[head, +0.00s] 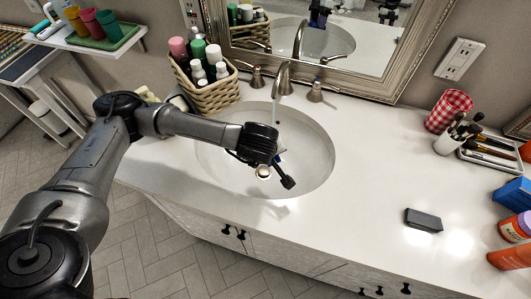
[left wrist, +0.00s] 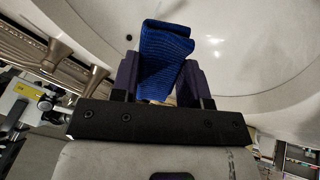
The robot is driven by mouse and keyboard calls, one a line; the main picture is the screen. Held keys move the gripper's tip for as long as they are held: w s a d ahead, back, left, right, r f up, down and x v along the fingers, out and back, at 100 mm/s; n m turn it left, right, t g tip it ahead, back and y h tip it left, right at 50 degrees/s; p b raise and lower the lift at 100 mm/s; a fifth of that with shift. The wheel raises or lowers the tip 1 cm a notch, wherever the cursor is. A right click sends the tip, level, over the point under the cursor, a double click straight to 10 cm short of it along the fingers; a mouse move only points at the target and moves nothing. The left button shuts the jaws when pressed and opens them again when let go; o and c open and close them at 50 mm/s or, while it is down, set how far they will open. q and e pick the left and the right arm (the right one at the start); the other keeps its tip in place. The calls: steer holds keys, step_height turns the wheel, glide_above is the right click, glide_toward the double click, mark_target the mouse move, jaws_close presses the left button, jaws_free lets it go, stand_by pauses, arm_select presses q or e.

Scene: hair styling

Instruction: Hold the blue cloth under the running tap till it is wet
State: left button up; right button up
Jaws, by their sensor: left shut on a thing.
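My left gripper (head: 279,174) reaches over the front part of the white sink basin (head: 317,150). In the left wrist view, its two dark purple fingers (left wrist: 160,78) are shut on the blue cloth (left wrist: 167,50), a folded, ribbed piece that sticks out past the fingertips over the white basin (left wrist: 240,45). In the head view the gripper hides nearly all of the cloth. The metal tap (head: 283,78) stands at the back of the basin, behind the gripper and apart from it. A faint streak below the spout may be water; I cannot tell whether it reaches the cloth. My right gripper is not in view.
A wicker basket (head: 208,91) of bottles stands left of the tap. A mirror (head: 320,40) is behind the sink. A dark block (head: 423,220), a red checked cup (head: 449,110) and a brush holder (head: 457,138) stand at the right. The counter between is clear.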

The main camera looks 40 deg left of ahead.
arm_select(q)
steer(key=w+a+f+b, duration=0.2)
steer(key=w+a, duration=0.3)
steer(key=w, duration=0.5)
steer(key=shift+f+b, duration=0.15)
steer(key=shift+b, duration=0.25)
steer(key=shift+w, duration=0.1)
stand_by(0.6)
steer(key=s+d, duration=0.3)
steer(key=s, duration=0.4)
steer(key=shift+d+b, duration=0.25)
steer(key=shift+b, duration=0.05)
steer(key=shift+s, duration=0.1)
stand_by(0.7)
stand_by(0.7)
